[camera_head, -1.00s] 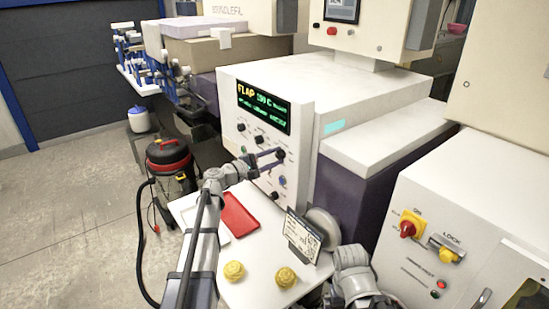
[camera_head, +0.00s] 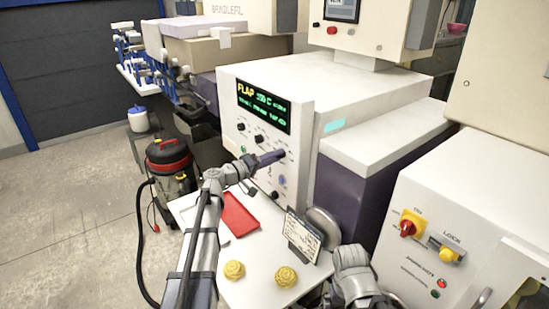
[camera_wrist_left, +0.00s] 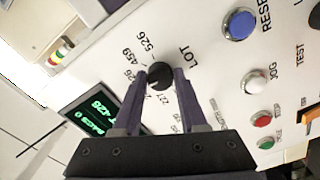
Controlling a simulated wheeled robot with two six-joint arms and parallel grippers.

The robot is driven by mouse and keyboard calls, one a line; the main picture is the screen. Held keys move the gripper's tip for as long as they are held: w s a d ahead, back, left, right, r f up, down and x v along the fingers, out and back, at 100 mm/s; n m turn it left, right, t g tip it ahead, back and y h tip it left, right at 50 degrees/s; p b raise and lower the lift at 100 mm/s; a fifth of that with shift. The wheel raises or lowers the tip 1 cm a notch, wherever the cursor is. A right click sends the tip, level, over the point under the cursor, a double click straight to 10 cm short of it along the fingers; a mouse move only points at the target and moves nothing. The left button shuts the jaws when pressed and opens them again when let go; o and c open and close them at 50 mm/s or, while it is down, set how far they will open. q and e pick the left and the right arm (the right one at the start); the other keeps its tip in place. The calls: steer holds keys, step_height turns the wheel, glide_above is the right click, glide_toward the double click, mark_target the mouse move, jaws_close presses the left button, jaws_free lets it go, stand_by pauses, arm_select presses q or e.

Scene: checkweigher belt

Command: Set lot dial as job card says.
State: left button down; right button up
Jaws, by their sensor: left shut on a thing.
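The lot dial (camera_wrist_left: 158,74) is a black knob on the white panel, with "LOT" and printed numbers such as 459 and 526 around it. My left gripper (camera_wrist_left: 166,76) is shut on this dial, one purple finger on each side. In the head view my left gripper (camera_head: 282,156) reaches the panel below the green-lit display (camera_head: 264,107) and covers the dial. The job card (camera_head: 303,236) stands tilted on the white table; its print is too small to read. My right arm's grey joints show at the bottom, but its gripper does not.
A blue reset button (camera_wrist_left: 239,24), jog knob (camera_wrist_left: 256,80) and red button (camera_wrist_left: 262,118) sit close to the dial. A red tray (camera_head: 239,215) and two yellow knobbed pieces (camera_head: 286,277) lie on the white table (camera_head: 255,258). A red-black vacuum (camera_head: 170,165) stands on the floor.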

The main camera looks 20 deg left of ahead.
arm_select(q)
steer(key=shift+f+m, duration=0.1)
steer(key=shift+m, duration=1.4)
steer(key=shift+c, duration=2.2)
jaws_free()
steer(key=shift+s, duration=0.1)
steer(key=v, duration=0.7)
steer(key=shift+s+a, duration=0.25)
steer(key=x, duration=0.8)
